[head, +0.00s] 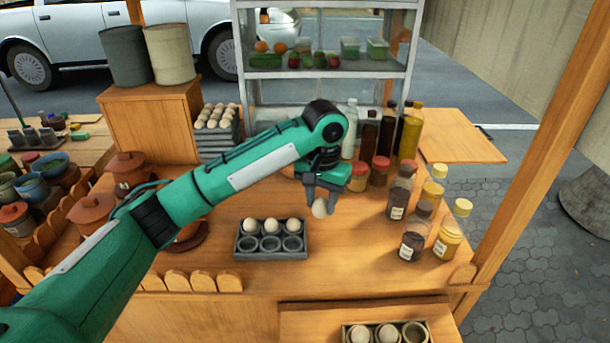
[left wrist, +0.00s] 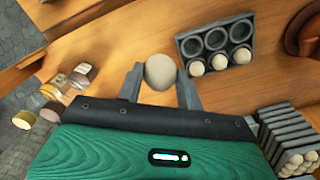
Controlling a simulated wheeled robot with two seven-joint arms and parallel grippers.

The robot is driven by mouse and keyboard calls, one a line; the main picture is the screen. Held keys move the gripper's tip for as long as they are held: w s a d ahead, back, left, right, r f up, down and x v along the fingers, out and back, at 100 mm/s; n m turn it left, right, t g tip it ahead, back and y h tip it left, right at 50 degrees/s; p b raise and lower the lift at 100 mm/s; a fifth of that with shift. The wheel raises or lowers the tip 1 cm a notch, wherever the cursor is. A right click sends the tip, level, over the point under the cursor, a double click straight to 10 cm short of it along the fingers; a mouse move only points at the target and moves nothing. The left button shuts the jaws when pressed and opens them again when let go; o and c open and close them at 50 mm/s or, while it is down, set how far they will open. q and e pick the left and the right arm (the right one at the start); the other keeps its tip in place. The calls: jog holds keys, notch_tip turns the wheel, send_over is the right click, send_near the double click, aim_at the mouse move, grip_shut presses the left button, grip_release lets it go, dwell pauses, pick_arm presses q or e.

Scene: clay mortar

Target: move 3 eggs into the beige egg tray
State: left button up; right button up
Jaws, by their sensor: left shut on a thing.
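My left gripper (head: 322,200) is shut on a pale egg (head: 320,208) and holds it above the counter, right of the dark grey egg tray. In the left wrist view the egg (left wrist: 160,72) sits between the two fingertips (left wrist: 160,80). The dark grey tray (head: 272,257) has three eggs in its back row and empty cups in its front row; it also shows in the left wrist view (left wrist: 207,28). A beige tray (head: 428,326) at the bottom edge shows two eggs and an empty cup at right; its lower part is cut off. My right gripper is out of view.
Bottles (head: 412,235) and red-lidded jars (head: 380,170) stand to the right of and behind the gripper. Clay pots (head: 92,212) stand at left. Stacked grey trays (head: 217,135) with several eggs are behind my arm. The counter between the grey tray and the bottles is clear.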

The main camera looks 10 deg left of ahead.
pick_arm(q)
jog(key=s+d+f+p, duration=0.2)
jog(key=s+d+f, duration=0.2)
jog(key=d, duration=0.4)
jog(key=s+d+f+p, duration=0.3)
jog(key=s+d+f, duration=0.2)
jog(key=d, duration=0.4)
jog(key=s+d+f+p, duration=0.3)
jog(key=s+d+f, duration=0.1)
jog(key=d, duration=0.4)
jog(key=shift+s+d+f, duration=0.3)
jog(key=shift+s+d, duration=0.05)
jog(key=shift+d, duration=0.05)
jog(key=shift+f, duration=0.1)
jog(key=shift+f, duration=0.85)
jog(key=shift+f+b, duration=0.75)
jog(key=shift+f, duration=1.75)
dwell(0.7)
